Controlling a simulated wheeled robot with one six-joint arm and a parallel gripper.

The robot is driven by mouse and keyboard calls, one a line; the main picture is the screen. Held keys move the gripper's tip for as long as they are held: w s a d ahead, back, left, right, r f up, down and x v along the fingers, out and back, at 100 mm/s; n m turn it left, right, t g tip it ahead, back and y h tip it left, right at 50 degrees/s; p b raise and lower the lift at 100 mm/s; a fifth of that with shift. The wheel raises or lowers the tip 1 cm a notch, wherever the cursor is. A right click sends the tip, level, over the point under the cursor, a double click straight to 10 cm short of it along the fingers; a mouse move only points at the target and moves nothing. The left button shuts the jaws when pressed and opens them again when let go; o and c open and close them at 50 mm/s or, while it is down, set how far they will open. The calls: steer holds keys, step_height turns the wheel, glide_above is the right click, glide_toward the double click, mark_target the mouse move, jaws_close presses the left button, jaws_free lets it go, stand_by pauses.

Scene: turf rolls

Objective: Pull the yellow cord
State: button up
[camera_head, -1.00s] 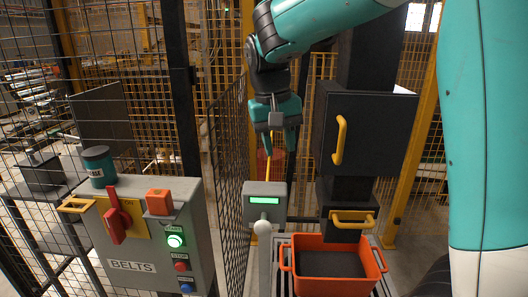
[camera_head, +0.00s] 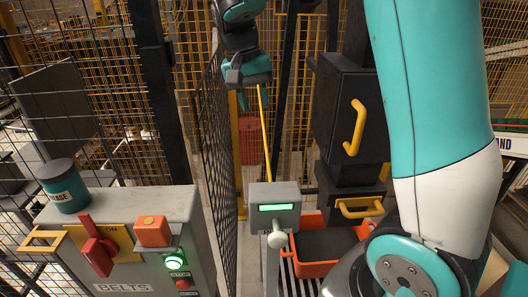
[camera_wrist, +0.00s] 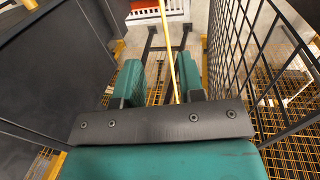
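The yellow cord (camera_head: 264,135) is a thin, nearly straight line. In the head view it runs from my gripper (camera_head: 251,98) down to the top of a grey box with a green display (camera_head: 275,208); I cannot tell whether it is attached there. In the wrist view the cord (camera_wrist: 168,50) passes through the gap between the teal fingers of my gripper (camera_wrist: 160,80), closer to the right finger. The fingers stand apart, with clear space left of the cord. Its upper end is hidden by my gripper.
A black cabinet with a yellow handle (camera_head: 354,128) stands right of the cord, above an orange bin (camera_head: 308,268). Wire mesh (camera_head: 217,150) is close on the left. A grey BELTS control box (camera_head: 150,215) with a red lever stands at lower left.

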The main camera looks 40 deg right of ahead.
mark_target(268, 160)
steer(key=f+p, duration=0.1)
steer(key=f, duration=0.4)
steer(key=s+d+f, duration=0.1)
steer(key=f, duration=0.4)
steer(key=d+f+p, duration=0.1)
steer(key=f, duration=0.3)
steer(key=shift+s+f+p, duration=0.3)
steer(key=shift+f, duration=0.1)
jaws_close()
